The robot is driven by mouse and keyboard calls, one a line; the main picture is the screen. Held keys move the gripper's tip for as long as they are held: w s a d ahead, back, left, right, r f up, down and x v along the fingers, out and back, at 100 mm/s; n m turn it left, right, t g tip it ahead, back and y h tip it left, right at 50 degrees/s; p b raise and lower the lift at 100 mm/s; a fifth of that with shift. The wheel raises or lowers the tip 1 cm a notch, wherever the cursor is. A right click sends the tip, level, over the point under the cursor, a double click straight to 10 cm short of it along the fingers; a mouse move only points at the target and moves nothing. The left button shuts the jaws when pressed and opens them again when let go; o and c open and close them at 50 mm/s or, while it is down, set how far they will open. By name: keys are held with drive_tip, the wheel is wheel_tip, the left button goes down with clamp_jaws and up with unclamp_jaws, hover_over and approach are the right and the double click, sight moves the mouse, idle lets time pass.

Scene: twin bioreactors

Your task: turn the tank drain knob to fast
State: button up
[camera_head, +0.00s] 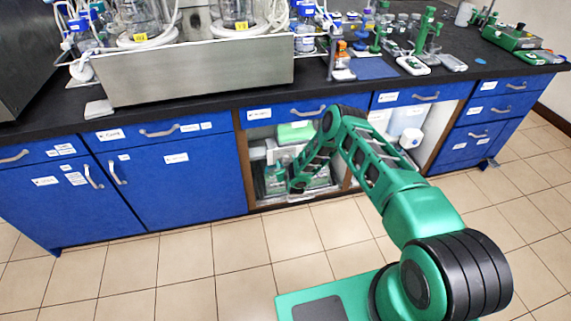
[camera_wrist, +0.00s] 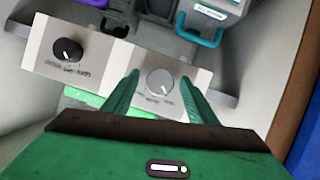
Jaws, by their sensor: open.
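In the wrist view, a light panel holds two round knobs. A grey knob (camera_wrist: 160,81) sits on the right part of the panel, and a black knob (camera_wrist: 68,50) sits on the left part. Small lettering by both is too blurred to read, so I cannot tell which is the tank drain knob or its setting. My gripper (camera_wrist: 160,84) is open, with one green finger on each side of the grey knob. I cannot tell whether the fingers touch it. In the head view my arm reaches into the open cabinet bay, and the knobs cannot be made out there.
The open bay lies under the black bench (camera_head: 225,101), between blue cabinets (camera_head: 180,185). A steel basin (camera_head: 190,70) stands above. In the wrist view, a teal-handled container (camera_wrist: 205,25) lies beyond the panel and a brown wooden edge (camera_wrist: 298,105) is at right. The tiled floor (camera_head: 235,265) is clear.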

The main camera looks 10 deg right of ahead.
drive_tip(key=c, duration=1.1)
drive_tip(key=shift+m, duration=0.3)
drive_tip(key=shift+d+f+m+t+y, duration=0.2)
drive_tip(key=shift+m+t+y, duration=0.15)
drive_tip(key=shift+m+y, duration=1.3)
drive_tip(key=shift+d+f+m+t+y, duration=0.15)
drive_tip(key=shift+m+t+y, duration=0.5)
drive_tip(key=shift+m, duration=1.85)
drive_tip(key=shift+d+f+m+t+y, duration=0.1)
drive_tip(key=shift+d+m+y, duration=0.15)
drive_tip(key=shift+m+y, duration=1.55)
drive_tip(key=shift+m+h, duration=0.3)
drive_tip(key=shift+m, duration=0.15)
